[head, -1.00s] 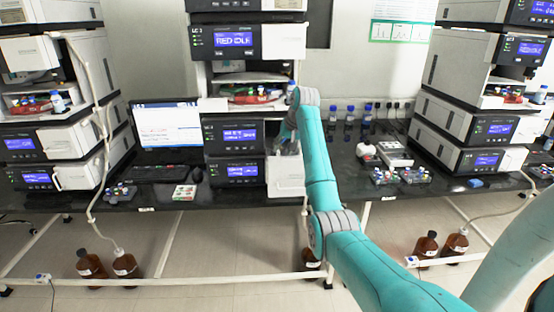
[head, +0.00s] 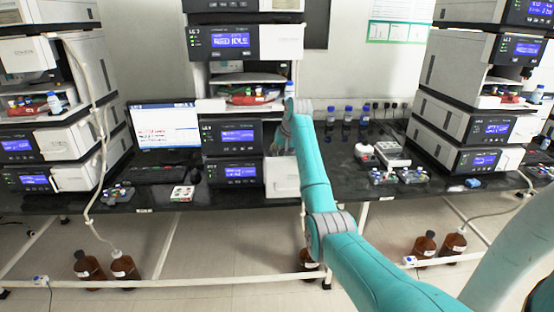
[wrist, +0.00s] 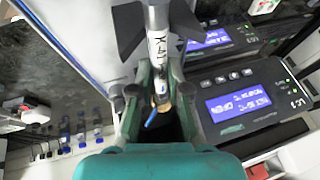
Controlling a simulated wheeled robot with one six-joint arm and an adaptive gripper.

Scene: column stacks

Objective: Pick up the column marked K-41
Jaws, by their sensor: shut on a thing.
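A slim silver metal column (wrist: 158,48) bearing the marking K-41 shows in the wrist view. It has a brassy fitting and a blue tip at its lower end in the picture. My gripper (wrist: 160,28) is shut on this column, with a dark finger on each side of it. In the head view my gripper (head: 284,133) is in front of the middle instrument stack (head: 234,137), by its right side. The column cannot be made out there. The upper end of the column is cut off in the wrist view.
A white open door (head: 282,178) hangs just below my gripper. Blue-capped bottles (head: 346,118) stand on the dark bench to the right, behind a white device (head: 392,153). Brown bottles (head: 124,266) stand on the floor.

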